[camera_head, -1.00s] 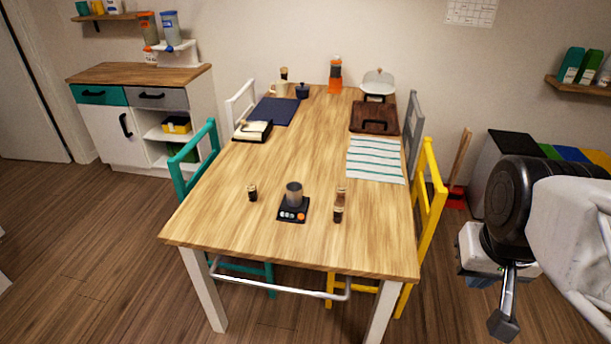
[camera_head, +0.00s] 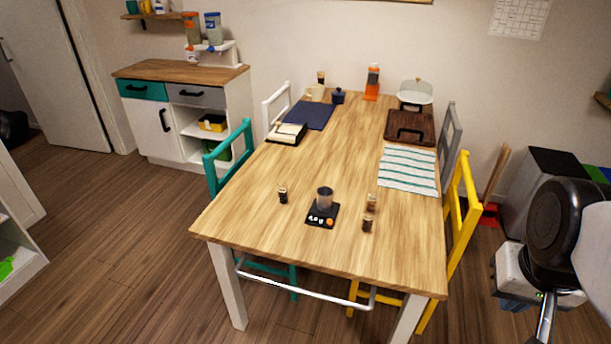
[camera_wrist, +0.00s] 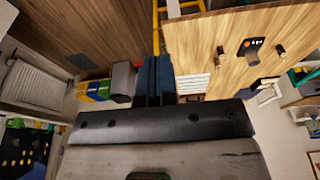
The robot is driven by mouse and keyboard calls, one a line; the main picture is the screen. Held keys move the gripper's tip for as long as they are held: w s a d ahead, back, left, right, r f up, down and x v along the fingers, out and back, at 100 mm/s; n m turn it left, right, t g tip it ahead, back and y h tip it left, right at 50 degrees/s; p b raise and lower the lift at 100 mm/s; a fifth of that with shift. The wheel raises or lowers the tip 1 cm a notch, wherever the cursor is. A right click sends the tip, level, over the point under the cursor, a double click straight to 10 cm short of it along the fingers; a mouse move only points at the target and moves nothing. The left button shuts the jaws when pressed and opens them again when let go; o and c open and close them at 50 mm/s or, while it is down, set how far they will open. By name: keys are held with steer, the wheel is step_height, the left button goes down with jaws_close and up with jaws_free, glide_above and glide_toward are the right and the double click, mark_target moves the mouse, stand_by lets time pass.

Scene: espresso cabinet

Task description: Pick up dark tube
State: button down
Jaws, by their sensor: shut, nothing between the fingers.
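Three small tubes stand upright on the wooden table (camera_head: 290,225) around a black scale (camera_head: 316,220) with a grey cup (camera_head: 325,197) on it. One dark-looking tube (camera_head: 283,196) is left of the scale. Two more stand to its right: a lighter brown one (camera_head: 371,203) and a darker one (camera_head: 367,225) nearer the front edge. I cannot tell for sure which is the darkest. My gripper (camera_wrist: 153,68) is shut and empty in the wrist view, off the table's side and well apart from the tubes.
A yellow chair (camera_head: 462,225) stands at the table's right, between my arm and the tabletop. A teal chair (camera_head: 225,160) is at the left. A striped cloth (camera_head: 408,170) and a brown tray (camera_head: 397,127) lie farther back. The table's front left is clear.

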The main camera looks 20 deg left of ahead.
mark_target(283, 193)
steer(key=c, duration=0.7)
jaws_free()
